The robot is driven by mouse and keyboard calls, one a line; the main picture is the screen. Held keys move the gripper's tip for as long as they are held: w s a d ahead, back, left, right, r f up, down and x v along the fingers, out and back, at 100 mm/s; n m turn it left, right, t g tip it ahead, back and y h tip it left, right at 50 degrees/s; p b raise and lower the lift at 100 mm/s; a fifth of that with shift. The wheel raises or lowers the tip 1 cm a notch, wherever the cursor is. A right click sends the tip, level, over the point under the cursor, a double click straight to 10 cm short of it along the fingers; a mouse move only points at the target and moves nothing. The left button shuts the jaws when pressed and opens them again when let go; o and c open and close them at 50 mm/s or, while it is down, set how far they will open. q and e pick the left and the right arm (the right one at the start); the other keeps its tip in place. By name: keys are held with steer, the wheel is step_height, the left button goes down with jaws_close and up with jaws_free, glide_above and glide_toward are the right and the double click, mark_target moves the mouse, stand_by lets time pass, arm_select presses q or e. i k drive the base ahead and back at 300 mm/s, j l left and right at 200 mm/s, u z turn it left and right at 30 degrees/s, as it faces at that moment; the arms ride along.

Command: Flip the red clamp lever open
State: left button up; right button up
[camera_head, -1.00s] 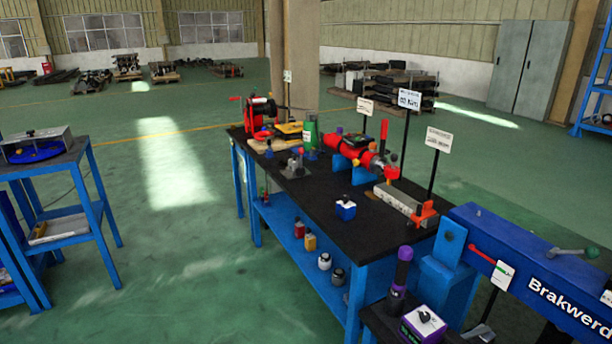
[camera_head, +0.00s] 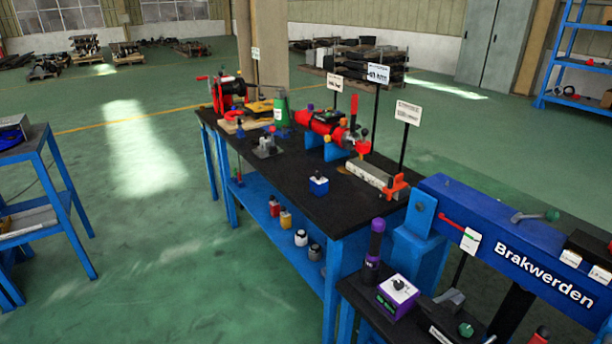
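Several red parts are in view, and I cannot tell for certain which is the clamp lever. A red-orange clamp-like piece (camera_head: 397,187) sits at the near end of a grey bar (camera_head: 368,173) on the black-topped table. A small upright red lever (camera_head: 353,115) stands at the right end of a red cylinder (camera_head: 318,123). A thin red lever (camera_head: 459,224) lies slanted along the side of the blue beam marked Brakwerden (camera_head: 520,240). Neither of my grippers is in view.
The table (camera_head: 275,182) also carries a red reel (camera_head: 229,93), a green container (camera_head: 281,112) and a blue box (camera_head: 319,184). A purple-topped device (camera_head: 398,294) is on a nearer stand. Another blue stand (camera_head: 58,190) is at left. Green floor (camera_head: 150,240) between them is clear.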

mark_target(272, 129)
steer(key=i+j+z, duration=0.35)
steer(key=i+j, duration=0.4)
steer(key=i, duration=0.55)
steer(key=i+j+z, duration=0.4)
steer(key=i+j, duration=0.7)
steer(key=i, duration=0.1)
